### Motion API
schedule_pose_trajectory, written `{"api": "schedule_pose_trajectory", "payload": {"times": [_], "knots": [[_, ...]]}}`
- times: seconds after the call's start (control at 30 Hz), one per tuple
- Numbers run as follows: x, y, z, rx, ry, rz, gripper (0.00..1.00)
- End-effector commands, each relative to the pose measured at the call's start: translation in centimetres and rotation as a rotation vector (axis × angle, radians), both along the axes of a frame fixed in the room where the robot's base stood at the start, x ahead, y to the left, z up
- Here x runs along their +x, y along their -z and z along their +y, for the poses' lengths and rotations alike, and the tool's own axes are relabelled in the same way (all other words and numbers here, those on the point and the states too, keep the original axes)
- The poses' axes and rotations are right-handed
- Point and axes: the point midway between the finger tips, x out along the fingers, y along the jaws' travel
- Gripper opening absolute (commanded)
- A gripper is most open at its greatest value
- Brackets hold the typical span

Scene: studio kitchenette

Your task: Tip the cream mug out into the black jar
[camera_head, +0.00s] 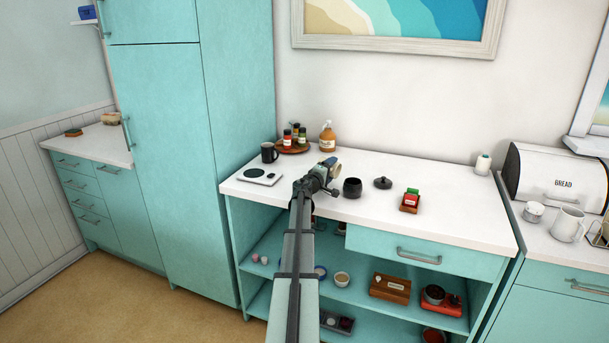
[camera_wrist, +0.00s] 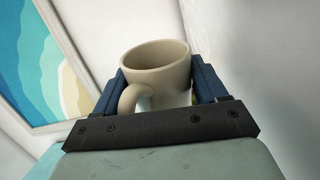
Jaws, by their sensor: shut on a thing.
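The cream mug (camera_wrist: 158,78) is between the two blue fingers of my gripper (camera_wrist: 160,92) in the wrist view, with its handle toward the camera at left. My gripper is shut on it. In the head view the mug (camera_head: 335,171) is small and partly hidden by my gripper (camera_head: 326,174), held above the counter. The inside of the mug is only partly visible, and its contents cannot be seen. The black jar (camera_head: 352,188) stands upright and open on the white counter, just right of and below my gripper. A black lid (camera_head: 383,183) lies on the counter right of the jar.
A dark mug (camera_head: 269,152) and a white scale (camera_head: 259,176) are at the counter's left. A round tray (camera_head: 281,149) with several bottles and an amber pump bottle (camera_head: 327,137) stand behind. A red-and-green item (camera_head: 411,196) sits right of the lid. The counter's right part is mostly clear.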

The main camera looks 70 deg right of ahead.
Motion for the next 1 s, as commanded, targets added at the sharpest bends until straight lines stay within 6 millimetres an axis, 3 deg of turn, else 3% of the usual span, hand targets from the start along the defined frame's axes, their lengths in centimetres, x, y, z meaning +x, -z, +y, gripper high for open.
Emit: {"api": "schedule_pose_trajectory", "payload": {"times": [0.1,0.4,0.77,1.0], "knots": [[-2.0,-1.3,-0.8,0.003,0.146,0.017,0.34],[-5.3,-3.1,0.3,0.022,0.357,0.058,0.34],[-5.8,-3.5,0.7,0.062,0.397,0.15,0.34],[-5.4,-4.4,0.4,0.141,0.393,0.337,0.34]]}}
